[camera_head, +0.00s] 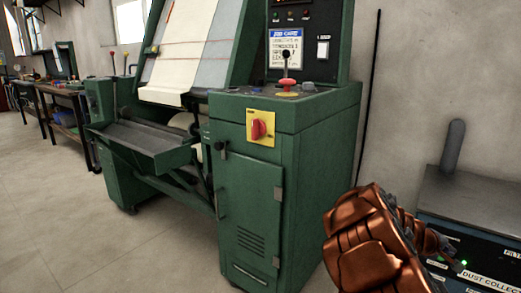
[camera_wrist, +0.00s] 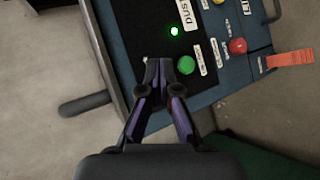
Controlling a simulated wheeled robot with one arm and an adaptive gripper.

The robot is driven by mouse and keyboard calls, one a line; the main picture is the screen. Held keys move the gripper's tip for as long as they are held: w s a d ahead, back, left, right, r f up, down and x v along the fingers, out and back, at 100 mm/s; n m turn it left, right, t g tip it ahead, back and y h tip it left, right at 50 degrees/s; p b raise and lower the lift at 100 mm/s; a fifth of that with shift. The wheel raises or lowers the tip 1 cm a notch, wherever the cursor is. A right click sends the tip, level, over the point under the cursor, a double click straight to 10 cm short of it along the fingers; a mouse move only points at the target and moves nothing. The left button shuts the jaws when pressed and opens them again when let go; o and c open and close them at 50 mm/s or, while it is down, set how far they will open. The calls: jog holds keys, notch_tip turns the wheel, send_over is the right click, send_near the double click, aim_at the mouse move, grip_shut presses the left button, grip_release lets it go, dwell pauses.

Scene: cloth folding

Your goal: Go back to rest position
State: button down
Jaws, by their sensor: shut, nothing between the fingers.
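My gripper (camera_wrist: 157,70) is shut and empty in the wrist view, its dark fingertips together. They are over the dust collector panel (camera_wrist: 125,35), just left of a green button (camera_wrist: 186,65). A lit green lamp (camera_wrist: 174,31) is above the button. In the head view my copper-coloured arm covers the left part of the dust collector (camera_head: 490,235). My gripper is partly hidden behind the arm there. I cannot tell whether the fingertips touch the panel.
Open floor (camera_head: 50,210) lies at the left.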

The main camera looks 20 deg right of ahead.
jog(key=s+a+r+m+g+y+p, duration=0.1)
jog(key=s+a+r+m+p, duration=0.15)
jog(key=a+r+p, duration=0.5)
jog(key=s+a+r+m+y+p, duration=0.1)
jog(key=s+a+r+p, duration=0.25)
jog(key=r, duration=0.75)
jog(key=s+a+r+m+g+y+p, duration=0.1)
jog(key=s+a+r+p, duration=0.1)
jog(key=a+r+p, duration=0.6)
jog(key=s+a+r+n+y+p, duration=0.1)
jog(key=s+a+r+y+p, duration=0.2)
jog(key=a, duration=0.8)
jog(key=s+a+r+n+y+p, duration=0.1)
jog(key=s+a+r+y+p, duration=0.2)
jog(key=s+a+r+p, duration=0.4)
jog(key=s+a+r+n+y+p, duration=0.2)
jog(key=s+a+r+p, duration=0.3)
jog(key=a+p, duration=0.4)
jog(key=a+r+y, duration=0.1)
jog(key=a, duration=0.5)
jog(key=shift+r, duration=0.25)
jog(key=shift+d, duration=0.1)
